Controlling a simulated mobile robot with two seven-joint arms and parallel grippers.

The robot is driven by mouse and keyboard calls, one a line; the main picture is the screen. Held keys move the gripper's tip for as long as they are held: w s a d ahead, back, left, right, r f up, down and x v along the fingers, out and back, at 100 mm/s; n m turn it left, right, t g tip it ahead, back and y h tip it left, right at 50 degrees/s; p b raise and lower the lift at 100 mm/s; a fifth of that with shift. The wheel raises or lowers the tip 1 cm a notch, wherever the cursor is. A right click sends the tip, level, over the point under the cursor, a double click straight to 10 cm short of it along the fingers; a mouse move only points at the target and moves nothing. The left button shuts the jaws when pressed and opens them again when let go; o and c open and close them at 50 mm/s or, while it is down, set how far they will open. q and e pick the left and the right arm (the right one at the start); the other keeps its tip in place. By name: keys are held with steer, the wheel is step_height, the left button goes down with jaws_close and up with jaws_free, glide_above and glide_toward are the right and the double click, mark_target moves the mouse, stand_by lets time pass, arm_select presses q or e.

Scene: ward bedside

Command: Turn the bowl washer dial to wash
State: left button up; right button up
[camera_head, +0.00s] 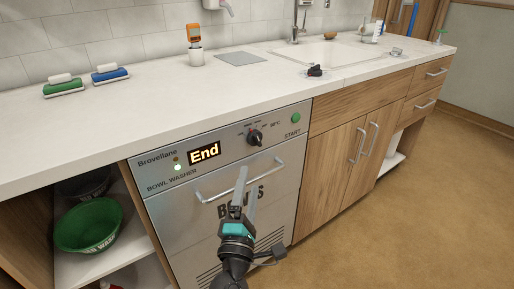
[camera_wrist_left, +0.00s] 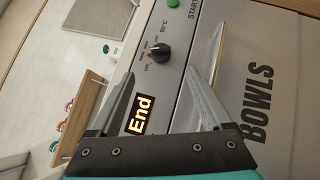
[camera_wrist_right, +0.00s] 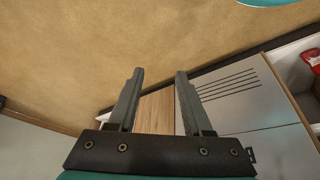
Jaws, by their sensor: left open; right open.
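The bowl washer (camera_head: 172,205) is a steel-fronted machine under the counter, with its door closed. Its black dial (camera_head: 255,137) is on the top panel, among small labels too fine to read surely. The dial also shows clear of my fingers in the left wrist view (camera_wrist_left: 159,52). The display (camera_head: 204,153) reads "End". A green START button (camera_head: 296,118) is right of the dial. My left gripper (camera_head: 246,176) is open and empty in front of the door, below the dial. My right gripper (camera_wrist_right: 160,72) is open and empty, over the floor and lower cabinet fronts.
The door handle (camera_head: 208,198) crosses the washer front close to my left fingers. A green bowl (camera_head: 88,226) sits on the open shelf at left. The floor at right is clear.

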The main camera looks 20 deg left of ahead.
mark_target(258, 143)
arm_select(q)
steer(key=b+x, duration=0.1)
steer(key=x, duration=1)
steer(key=shift+w+b, duration=0.25)
steer(key=shift+b, duration=0.15)
steer(key=shift+w+a+r, duration=0.15)
steer(key=shift+w, duration=0.55)
arm_select(e)
steer(key=shift+w+a+r+t, duration=0.2)
steer(key=shift+r+t, duration=0.15)
steer(key=shift+r, duration=0.55)
steer(key=shift+w+a+r+t, duration=0.15)
steer(key=shift+r+t, duration=0.2)
steer(key=shift+r, duration=0.5)
arm_select(q)
jaws_close()
